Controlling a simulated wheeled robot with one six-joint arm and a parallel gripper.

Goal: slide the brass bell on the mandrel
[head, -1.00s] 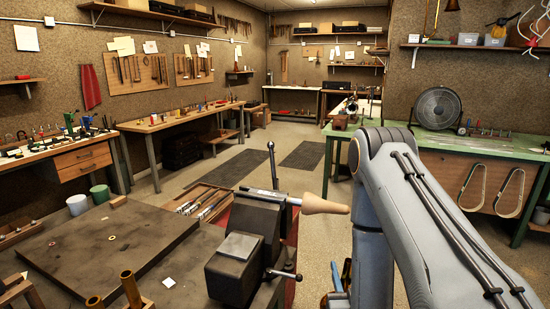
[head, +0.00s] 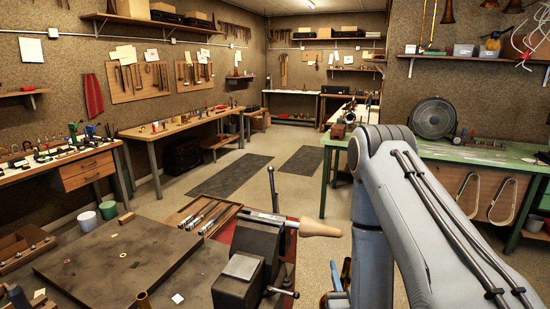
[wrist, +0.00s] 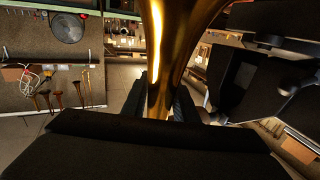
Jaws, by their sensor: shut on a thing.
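The brass bell (wrist: 165,50) fills the upper middle of the wrist view, its tube narrowing down between my jaws. My gripper (wrist: 162,105) is shut on it, with a dark finger on each side. In the head view my arm hides the gripper; brass pieces (head: 346,268) show low beside the arm, but I cannot tell whether they are the bell. The mandrel (head: 318,229), a pale tapered piece, points right from the vise (head: 262,245). Its tip is bare and lies left of my arm. I see no contact between bell and mandrel.
The vise stands on a dark bench (head: 130,255), with a wooden tray (head: 205,216) of tools behind it. A green bench (head: 470,160) with a fan (head: 432,117) is at right.

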